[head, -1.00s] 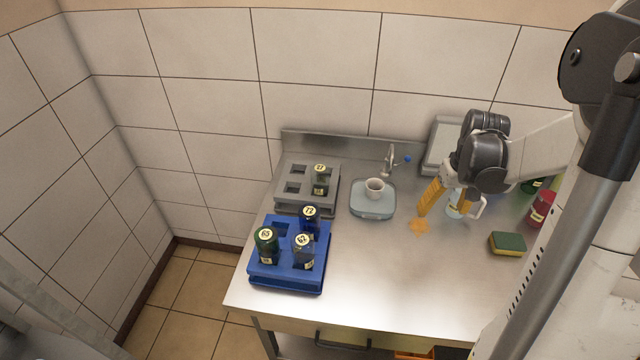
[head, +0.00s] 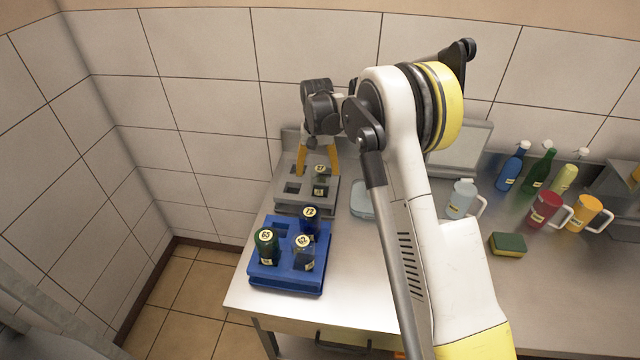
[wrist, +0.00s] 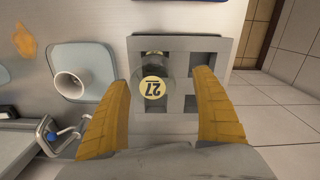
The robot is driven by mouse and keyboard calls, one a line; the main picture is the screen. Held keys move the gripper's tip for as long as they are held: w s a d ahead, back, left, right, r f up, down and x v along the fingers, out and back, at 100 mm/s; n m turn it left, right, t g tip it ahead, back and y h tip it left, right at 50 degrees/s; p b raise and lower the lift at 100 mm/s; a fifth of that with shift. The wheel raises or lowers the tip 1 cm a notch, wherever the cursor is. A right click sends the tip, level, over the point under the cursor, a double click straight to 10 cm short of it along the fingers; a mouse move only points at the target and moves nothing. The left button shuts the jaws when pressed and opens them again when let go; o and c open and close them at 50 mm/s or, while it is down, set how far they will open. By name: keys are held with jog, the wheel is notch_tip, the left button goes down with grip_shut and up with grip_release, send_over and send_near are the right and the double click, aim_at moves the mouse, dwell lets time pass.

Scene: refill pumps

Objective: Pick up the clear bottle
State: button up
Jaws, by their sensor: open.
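A clear, greyish bottle with a round cap label 27 (head: 320,183) stands in the right part of the grey rack (head: 290,205). In the wrist view, this bottle (wrist: 153,88) shows from above, between my fingers' tips in the picture. My gripper (head: 317,168) is open and empty above the grey rack. In the wrist view, my gripper (wrist: 160,80) has its yellow fingers spread wide, apart from the bottle. Another see-through, greyish bottle labelled 62 (head: 303,254) stands in the blue rack (head: 285,283).
The blue rack also holds a green bottle 65 (head: 266,247) and a blue bottle 72 (head: 309,220). A white cup (wrist: 70,85) stands on a pale tray (wrist: 97,63). Pitchers, coloured bottles and a sponge (head: 508,244) stand at the right.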

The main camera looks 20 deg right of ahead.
aim_at(320, 183)
jog(key=f, duration=0.3)
jog(key=f+b, duration=0.1)
jog(key=f, duration=0.1)
jog(key=shift+s+d, duration=0.3)
jog(key=shift+d, duration=0.05)
jog(key=c, duration=1.4)
jog(key=shift+o, duration=0.2)
notch_tip(320, 183, up, 11)
jog(key=shift+r+p, duration=0.1)
jog(key=shift+p, duration=1.1)
notch_tip(320, 183, up, 5)
jog(key=shift+f+p, duration=0.1)
jog(key=shift+p, duration=1.15)
